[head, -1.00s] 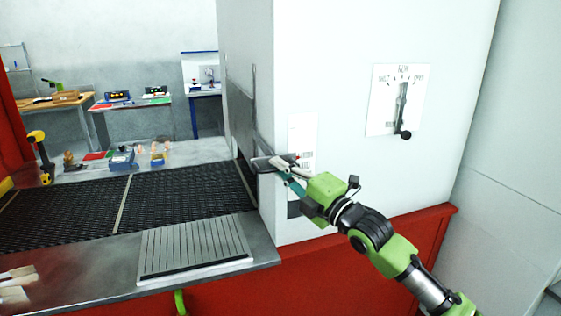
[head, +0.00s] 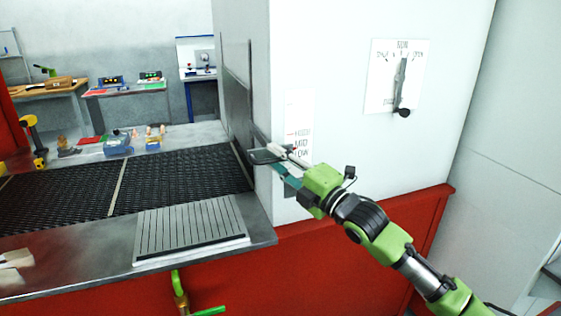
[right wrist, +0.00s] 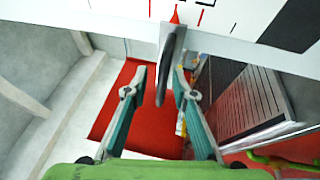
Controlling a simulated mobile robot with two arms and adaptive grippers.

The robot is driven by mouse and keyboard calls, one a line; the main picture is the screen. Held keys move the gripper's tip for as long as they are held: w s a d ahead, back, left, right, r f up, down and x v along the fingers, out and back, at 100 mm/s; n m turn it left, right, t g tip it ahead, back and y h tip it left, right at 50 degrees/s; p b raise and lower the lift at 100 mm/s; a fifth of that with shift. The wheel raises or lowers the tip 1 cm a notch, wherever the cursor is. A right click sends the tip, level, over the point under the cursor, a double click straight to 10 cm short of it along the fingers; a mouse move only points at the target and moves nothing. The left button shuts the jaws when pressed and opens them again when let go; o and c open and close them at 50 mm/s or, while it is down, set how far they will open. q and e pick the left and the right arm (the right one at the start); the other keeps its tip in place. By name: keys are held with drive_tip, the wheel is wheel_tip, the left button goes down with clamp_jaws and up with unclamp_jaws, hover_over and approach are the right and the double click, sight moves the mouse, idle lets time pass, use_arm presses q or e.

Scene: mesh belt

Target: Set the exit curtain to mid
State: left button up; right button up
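The exit curtain (head: 235,105) is a dark panel at the end opening of the white housing, above the belt. Its dark handle (head: 264,156) sticks out at the housing corner. The scale plate (head: 300,112) beside it reads HIGH, MID, LOW from top down. The handle stands low beside these words; its exact mark I cannot tell. My right gripper (head: 277,160) is at the handle. In the right wrist view its teal fingers (right wrist: 160,75) are apart, with the dark handle (right wrist: 171,62) between them, close to one finger. A red pointer (right wrist: 176,15) shows there. My left gripper is out of view.
The black mesh belt (head: 180,174) runs into the housing, with a grooved metal plate (head: 190,230) in front. Small items stand on the counter behind the belt.

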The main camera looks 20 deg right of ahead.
drive_tip(key=v, duration=1.2)
idle(0.3)
